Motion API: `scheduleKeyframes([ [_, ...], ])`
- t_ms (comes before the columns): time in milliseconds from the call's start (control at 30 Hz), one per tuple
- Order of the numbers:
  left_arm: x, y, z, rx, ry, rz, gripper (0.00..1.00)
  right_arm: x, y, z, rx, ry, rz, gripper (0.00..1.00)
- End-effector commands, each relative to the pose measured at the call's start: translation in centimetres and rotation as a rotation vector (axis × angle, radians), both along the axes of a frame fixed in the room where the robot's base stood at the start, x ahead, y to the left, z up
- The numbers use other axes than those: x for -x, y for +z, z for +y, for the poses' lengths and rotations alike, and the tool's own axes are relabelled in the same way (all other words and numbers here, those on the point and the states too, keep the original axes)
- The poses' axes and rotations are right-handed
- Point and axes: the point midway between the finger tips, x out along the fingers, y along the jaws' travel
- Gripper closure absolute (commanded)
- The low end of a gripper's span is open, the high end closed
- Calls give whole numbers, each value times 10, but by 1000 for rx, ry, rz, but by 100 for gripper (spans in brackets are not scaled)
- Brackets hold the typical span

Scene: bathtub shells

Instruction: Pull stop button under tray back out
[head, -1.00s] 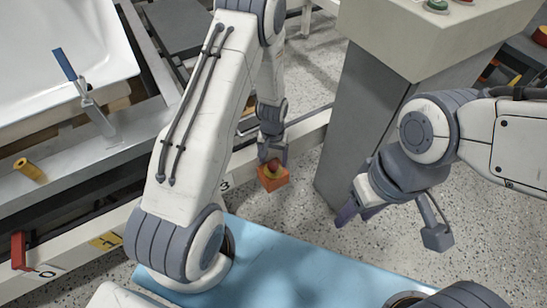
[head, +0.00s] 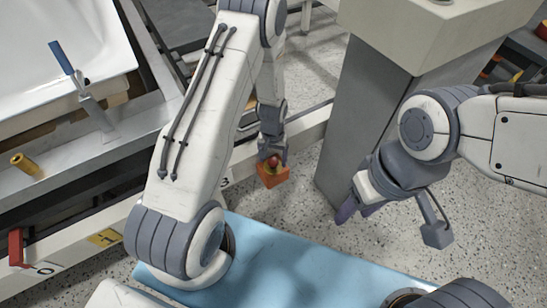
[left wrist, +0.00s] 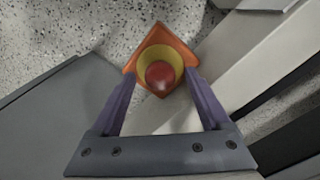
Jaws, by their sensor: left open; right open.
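The stop button is a red knob (head: 273,162) on an orange box (head: 273,177), low beside the white frame rail under the tray. In the left wrist view the red knob (left wrist: 160,77) stands in a yellow ring (left wrist: 161,58) on the orange box (left wrist: 134,65). My left gripper (head: 272,156) is open right at the button. In the left wrist view its two fingers (left wrist: 160,90) stand on either side of the knob, with small gaps showing. My right gripper (head: 350,205) is open and empty, away to the right, its fingers partly hidden by their angle.
A grey pedestal (head: 365,110) stands right of the button. A blue surface (head: 290,262) lies in front.

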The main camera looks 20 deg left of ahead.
Motion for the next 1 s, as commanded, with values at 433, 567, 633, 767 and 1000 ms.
scheduleKeyframes([
  [433,0,0,0,0,0,0,20,0,0,0,0,0,0,50],
  [567,0,1,0,0,0,0,20,0,2,0,0,0,0,50],
  [633,0,1,0,0,0,-1,20,0,4,0,0,0,0,50],
  [767,0,0,0,0,0,-1,20,0,5,0,0,0,0,50],
  [1000,0,0,0,0,0,-1,58,0,4,0,0,0,0,50],
])
